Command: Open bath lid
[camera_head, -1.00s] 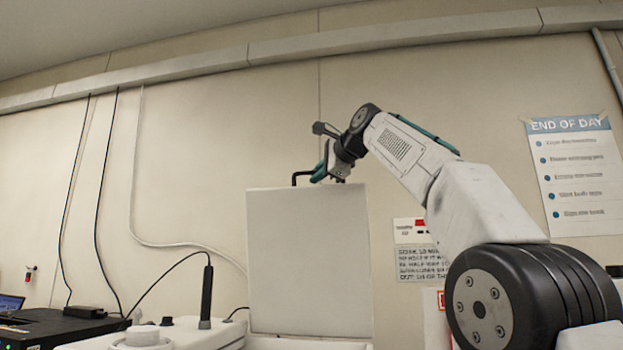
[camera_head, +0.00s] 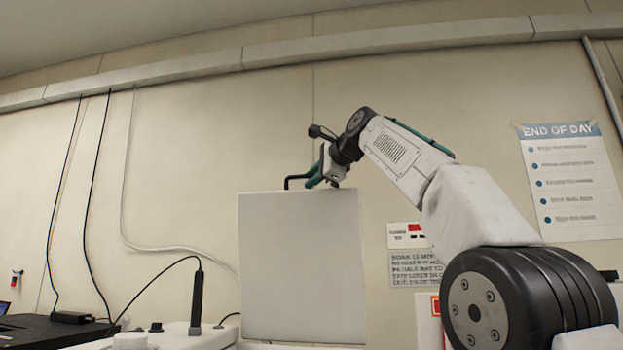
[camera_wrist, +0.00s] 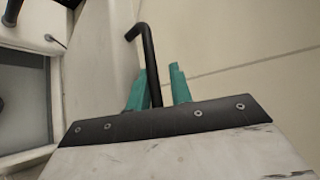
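The bath lid (camera_head: 302,268) is a pale flat panel standing upright in the head view. A black bar handle (camera_head: 294,180) projects at its top edge. My gripper (camera_head: 314,178) is at this handle, above the panel. In the wrist view the handle (camera_wrist: 149,62) runs down between the two teal fingers of my gripper (camera_wrist: 158,88). It is close to the left finger, and a gap shows on the right finger's side, so the fingers stand open around it. The lid's face (camera_wrist: 98,60) is left of the handle, and the bath's opening (camera_wrist: 22,100) shows at far left.
A black probe on a stand (camera_head: 197,300) with a cable is left of the lid, beside a white knob (camera_head: 130,341). A black device (camera_head: 45,330) sits at lower left. The wall (camera_head: 420,120) is behind the lid, with a poster (camera_head: 570,180) at right.

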